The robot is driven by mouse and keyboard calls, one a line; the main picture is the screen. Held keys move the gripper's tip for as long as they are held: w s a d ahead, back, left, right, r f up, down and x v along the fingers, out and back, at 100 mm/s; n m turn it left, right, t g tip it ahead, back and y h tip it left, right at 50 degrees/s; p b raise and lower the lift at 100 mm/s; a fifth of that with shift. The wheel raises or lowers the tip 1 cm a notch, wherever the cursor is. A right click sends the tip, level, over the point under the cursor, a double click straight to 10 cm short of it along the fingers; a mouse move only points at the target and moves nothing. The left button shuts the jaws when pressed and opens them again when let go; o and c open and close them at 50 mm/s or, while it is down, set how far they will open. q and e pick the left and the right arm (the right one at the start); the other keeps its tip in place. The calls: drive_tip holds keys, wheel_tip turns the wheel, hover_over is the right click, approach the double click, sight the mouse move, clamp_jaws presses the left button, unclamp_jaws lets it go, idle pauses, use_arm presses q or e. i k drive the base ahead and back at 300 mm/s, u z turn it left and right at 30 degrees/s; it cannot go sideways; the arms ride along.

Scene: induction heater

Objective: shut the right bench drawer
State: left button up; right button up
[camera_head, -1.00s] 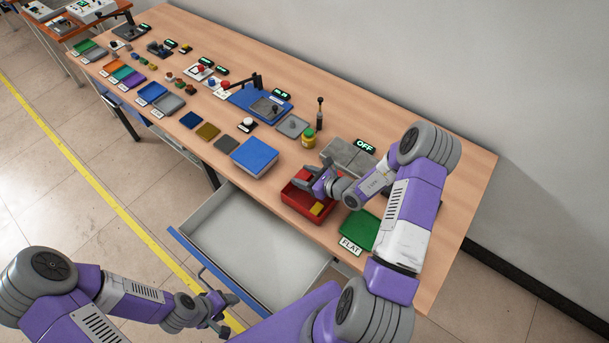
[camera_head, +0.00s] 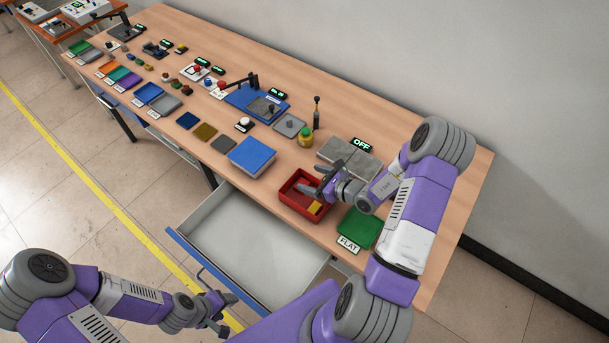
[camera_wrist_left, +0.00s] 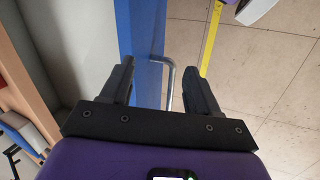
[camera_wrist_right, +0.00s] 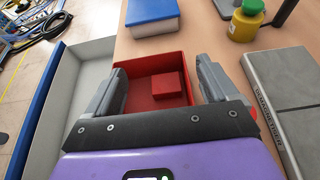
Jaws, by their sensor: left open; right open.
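The right bench drawer (camera_head: 255,243) is pulled out from under the bench and looks empty, with a blue front and a metal bar handle (camera_head: 203,276). My left gripper (camera_head: 226,312) is open and empty, low by the drawer front. In the left wrist view the handle (camera_wrist_left: 171,85) and blue front (camera_wrist_left: 142,40) show between and beyond its fingers (camera_wrist_left: 160,85). My right gripper (camera_head: 318,181) is open above the red tray (camera_head: 291,201). The right wrist view shows a red block (camera_wrist_right: 169,86) in the tray, between the fingers (camera_wrist_right: 160,85).
A green mat (camera_head: 360,228) labelled FLAT lies right of the tray. A blue book-like block (camera_head: 252,154), a yellow-green jar (camera_head: 305,138) and a grey plate with an OFF display (camera_head: 362,144) stand near the right arm. Clear floor lies in front of the drawer.

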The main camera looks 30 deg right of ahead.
sight(275, 264)
drive_tip(key=k, duration=1)
